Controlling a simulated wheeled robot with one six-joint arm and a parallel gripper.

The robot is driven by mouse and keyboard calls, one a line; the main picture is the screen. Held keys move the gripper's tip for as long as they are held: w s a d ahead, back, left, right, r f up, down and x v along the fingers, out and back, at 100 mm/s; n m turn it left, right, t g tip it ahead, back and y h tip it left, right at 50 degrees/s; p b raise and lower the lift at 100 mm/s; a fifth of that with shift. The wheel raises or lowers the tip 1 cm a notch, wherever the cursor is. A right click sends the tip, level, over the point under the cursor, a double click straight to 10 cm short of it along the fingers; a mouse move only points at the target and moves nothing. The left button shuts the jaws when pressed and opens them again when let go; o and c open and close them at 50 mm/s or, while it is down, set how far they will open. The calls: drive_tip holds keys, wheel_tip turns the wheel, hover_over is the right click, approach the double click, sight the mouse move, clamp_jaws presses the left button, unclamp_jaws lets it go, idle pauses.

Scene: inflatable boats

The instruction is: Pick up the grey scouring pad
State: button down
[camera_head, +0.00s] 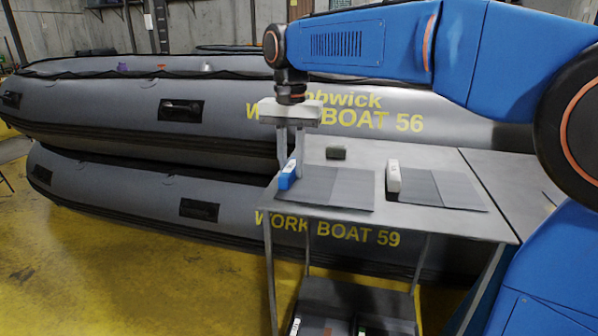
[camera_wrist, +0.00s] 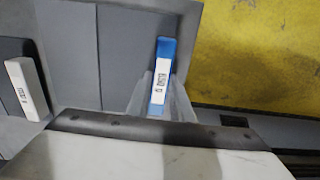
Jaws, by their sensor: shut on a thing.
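My gripper (camera_head: 288,166) points down at the left end of the metal table. It is shut on a slim blue block (camera_head: 287,178) with a white printed label, which also shows between the fingers in the wrist view (camera_wrist: 162,75). Whether the block touches the table is unclear. A small dark grey block (camera_head: 336,153), which looks like the grey scouring pad, lies behind the left mat, to the right of my gripper and apart from it. A pale block (camera_head: 393,177) stands at the left edge of the right mat; it also shows in the wrist view (camera_wrist: 27,88).
The grey table (camera_head: 430,158) carries two dark mats, the left one (camera_head: 345,188) and the right one (camera_head: 455,190). Stacked grey inflatable boats (camera_head: 130,110) stand close behind the table. Yellow floor (camera_head: 120,265) is open at the left. A lower shelf holds dark trays.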

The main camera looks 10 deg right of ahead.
wheel_tip(320, 180, up, 9)
drive_tip(key=shift+f, duration=0.1)
drive_tip(key=shift+r, duration=0.2)
drive_tip(key=shift+w+r, duration=0.1)
drive_tip(key=shift+w, duration=0.3)
drive_tip(key=shift+w+d, duration=0.2)
drive_tip(key=shift+w, duration=0.75)
hover_over(292, 160)
wheel_tip(292, 160, down, 5)
drive_tip(key=shift+r, duration=0.1)
drive_tip(key=shift+f, duration=2.65)
drive_tip(key=c, duration=1.6)
unclamp_jaws()
drive_tip(key=shift+o, duration=0.2)
